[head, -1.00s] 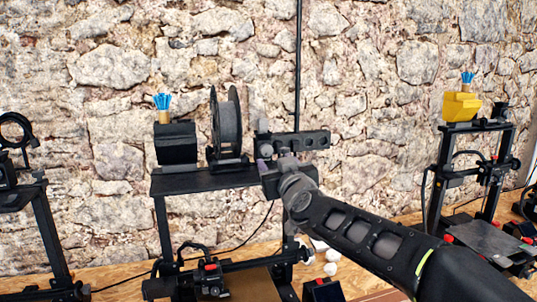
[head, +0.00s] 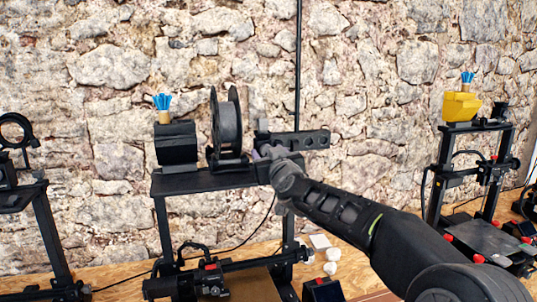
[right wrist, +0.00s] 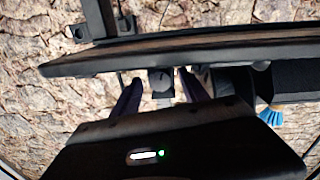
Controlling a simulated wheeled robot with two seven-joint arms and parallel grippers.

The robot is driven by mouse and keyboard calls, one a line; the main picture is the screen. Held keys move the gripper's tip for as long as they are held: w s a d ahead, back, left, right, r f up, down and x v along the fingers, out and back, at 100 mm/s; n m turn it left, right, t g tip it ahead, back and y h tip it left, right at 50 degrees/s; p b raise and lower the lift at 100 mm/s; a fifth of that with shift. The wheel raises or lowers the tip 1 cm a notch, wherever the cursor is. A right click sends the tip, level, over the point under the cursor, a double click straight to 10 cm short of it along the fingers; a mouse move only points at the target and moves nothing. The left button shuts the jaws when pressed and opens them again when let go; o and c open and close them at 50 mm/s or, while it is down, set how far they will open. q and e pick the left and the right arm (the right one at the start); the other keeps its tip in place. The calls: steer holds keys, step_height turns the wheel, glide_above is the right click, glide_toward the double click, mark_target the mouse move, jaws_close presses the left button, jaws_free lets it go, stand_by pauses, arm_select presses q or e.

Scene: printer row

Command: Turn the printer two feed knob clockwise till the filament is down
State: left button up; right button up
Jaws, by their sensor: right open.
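A middle printer with a black frame (head: 205,183) carries a grey filament spool (head: 228,124) and a black box on its top. My right gripper (head: 266,155) is at the right end of that top, in front of a dark bracket (head: 315,139). In the right wrist view its two fingers (right wrist: 160,92) are apart, one on each side of a small dark grey knob (right wrist: 160,80). Whether they touch it I cannot tell. My gripper and wrist hide the knob in the head view. The filament's height cannot be made out. My left gripper is out of view.
Another printer with a yellow box (head: 460,106) stands at the right. Part of a third printer (head: 45,230) shows at the left. Small white pieces (head: 331,260) lie on the wooden bench (head: 120,278). A stone wall is behind.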

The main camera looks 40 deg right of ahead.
steer(key=shift+c, duration=0.2)
jaws_close()
stand_by(0.3)
steer(key=shift+m, duration=0.3)
steer(key=m, duration=0.7)
steer(key=shift+m, duration=0.4)
steer(key=m, duration=0.4)
steer(key=shift+y, duration=0.4)
steer(key=m+b, duration=0.1)
steer(key=m, duration=0.4)
steer(key=shift+r+m+y, duration=0.1)
steer(key=shift+m+y, duration=0.2)
